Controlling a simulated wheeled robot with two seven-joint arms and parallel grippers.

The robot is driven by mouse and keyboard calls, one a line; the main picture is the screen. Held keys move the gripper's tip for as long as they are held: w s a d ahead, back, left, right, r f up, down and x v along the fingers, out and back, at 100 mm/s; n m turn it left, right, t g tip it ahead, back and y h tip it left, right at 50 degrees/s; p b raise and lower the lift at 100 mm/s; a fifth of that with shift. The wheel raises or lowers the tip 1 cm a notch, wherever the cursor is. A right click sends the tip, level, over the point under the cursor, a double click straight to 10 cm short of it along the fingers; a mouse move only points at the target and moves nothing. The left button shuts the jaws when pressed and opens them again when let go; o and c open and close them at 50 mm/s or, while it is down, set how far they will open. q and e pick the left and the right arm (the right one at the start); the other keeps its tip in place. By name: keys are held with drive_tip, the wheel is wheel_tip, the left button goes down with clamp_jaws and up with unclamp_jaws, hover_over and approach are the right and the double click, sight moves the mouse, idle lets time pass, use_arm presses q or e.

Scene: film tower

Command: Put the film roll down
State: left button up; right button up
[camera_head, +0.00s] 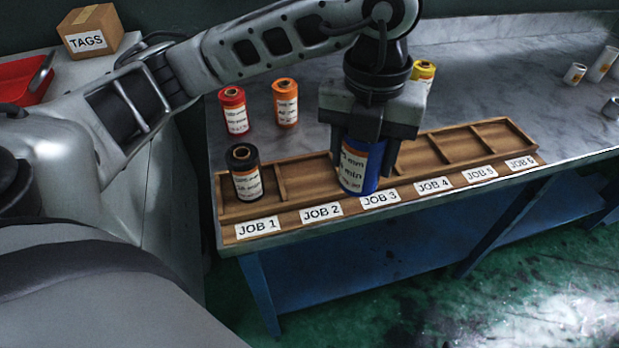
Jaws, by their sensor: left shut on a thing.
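My left gripper (367,135) points down over the wooden rack and is shut on a blue film roll (354,168) with a white label. The blue roll is upright, in front of or over the rack around the JOB 2 and JOB 3 slots; I cannot tell whether its base touches the rack floor. The wooden rack (310,176) has a row of slots labelled JOB 1 to JOB 6 along its front. A black film roll (245,172) stands upright in the JOB 1 slot. The slots at JOB 4 to JOB 6 look empty. My right gripper is not in view.
Behind the rack stand a red roll (234,110), an orange roll (286,102) and a yellow roll (424,70), partly hidden by my gripper. White cylinders (574,73) stand at the right. A TAGS box (90,31) and a red tray (18,82) are at the left.

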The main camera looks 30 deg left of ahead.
use_arm(q)
drive_tip(key=n, duration=0.3)
drive_tip(key=shift+s+d+r, duration=0.1)
drive_tip(key=shift+d+r, duration=0.05)
drive_tip(key=shift+r, duration=0.1)
drive_tip(key=n, duration=0.5)
drive_tip(key=shift+s+d+r, duration=0.15)
drive_tip(key=shift+d+r, duration=0.1)
drive_tip(key=shift+r, duration=0.05)
drive_tip(key=n, duration=0.4)
drive_tip(key=shift+s+d+r+n, duration=0.15)
drive_tip(key=shift+s+r+n, duration=0.05)
drive_tip(key=shift+r+n, duration=0.1)
drive_tip(key=shift+n, duration=0.3)
drive_tip(key=w+a+f, duration=0.1)
drive_tip(key=a+f, duration=0.2)
drive_tip(key=a, duration=0.1)
drive_tip(key=w+a+f, duration=0.2)
drive_tip(key=a+f, duration=0.1)
drive_tip(key=a, duration=0.1)
drive_tip(key=w+a+f, duration=0.2)
drive_tip(key=a+f, duration=0.1)
drive_tip(key=a, duration=0.1)
drive_tip(key=shift+w+a, duration=0.1)
drive_tip(key=f, duration=0.3)
drive_tip(key=shift+w+a+f+p, duration=0.1)
drive_tip(key=shift+w+a+p, duration=0.05)
drive_tip(key=shift+a+p, duration=0.25)
drive_tip(key=shift+f, duration=0.35)
